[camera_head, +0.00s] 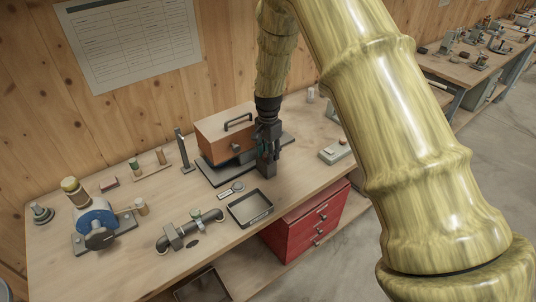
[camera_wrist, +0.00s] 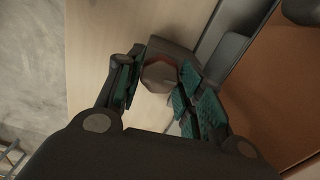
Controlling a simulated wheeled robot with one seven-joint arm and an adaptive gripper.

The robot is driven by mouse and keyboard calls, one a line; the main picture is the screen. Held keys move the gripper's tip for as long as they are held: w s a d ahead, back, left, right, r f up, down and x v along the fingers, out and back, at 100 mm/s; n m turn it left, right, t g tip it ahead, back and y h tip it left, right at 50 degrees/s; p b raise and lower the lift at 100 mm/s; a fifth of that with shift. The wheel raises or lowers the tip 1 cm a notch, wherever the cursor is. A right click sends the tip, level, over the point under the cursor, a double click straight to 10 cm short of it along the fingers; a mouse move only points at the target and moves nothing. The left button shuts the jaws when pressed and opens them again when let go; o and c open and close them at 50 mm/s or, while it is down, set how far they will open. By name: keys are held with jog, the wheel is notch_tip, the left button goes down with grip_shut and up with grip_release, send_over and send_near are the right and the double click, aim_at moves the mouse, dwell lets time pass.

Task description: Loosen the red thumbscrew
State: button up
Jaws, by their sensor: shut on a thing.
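My gripper (camera_head: 268,155) is at the right end of the orange-brown box (camera_head: 222,133), over the dark base on the bench. In the wrist view my gripper (camera_wrist: 160,68) has its teal-padded fingers on both sides of a faceted knob, which I take to be the red thumbscrew (camera_wrist: 160,77). Its face looks grey-brown with a reddish upper edge. The fingers are shut on it. In the head view the fingers and a dark post hide most of the thumbscrew.
An open dark tray (camera_head: 250,208) lies in front of the box. A grey device (camera_head: 335,152) stands to the right. A pipe fitting (camera_head: 189,231) and a blue wheel-like machine (camera_head: 95,221) are at the left. A red drawer unit (camera_head: 306,221) is under the bench's front edge.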

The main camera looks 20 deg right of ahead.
jog(key=n+b, duration=0.1)
jog(key=n, duration=0.5)
jog(key=shift+d, duration=0.1)
jog(key=n+b, duration=0.1)
jog(key=n, duration=0.5)
jog(key=shift+w+r+n, duration=0.1)
jog(key=shift+n, duration=0.3)
jog(key=n, duration=1.1)
jog(key=shift+n, duration=0.4)
jog(key=n+p, duration=0.1)
jog(key=n, duration=0.5)
jog(key=n+p, duration=0.1)
jog(key=n, duration=0.5)
jog(key=shift+n, duration=0.3)
jog(key=n+p, duration=0.1)
jog(key=n, duration=0.5)
jog(key=shift+n, duration=0.3)
jog(key=n+p, duration=0.1)
jog(key=n, duration=0.4)
jog(key=shift+p, duration=0.3)
jog(key=shift+n, duration=0.3)
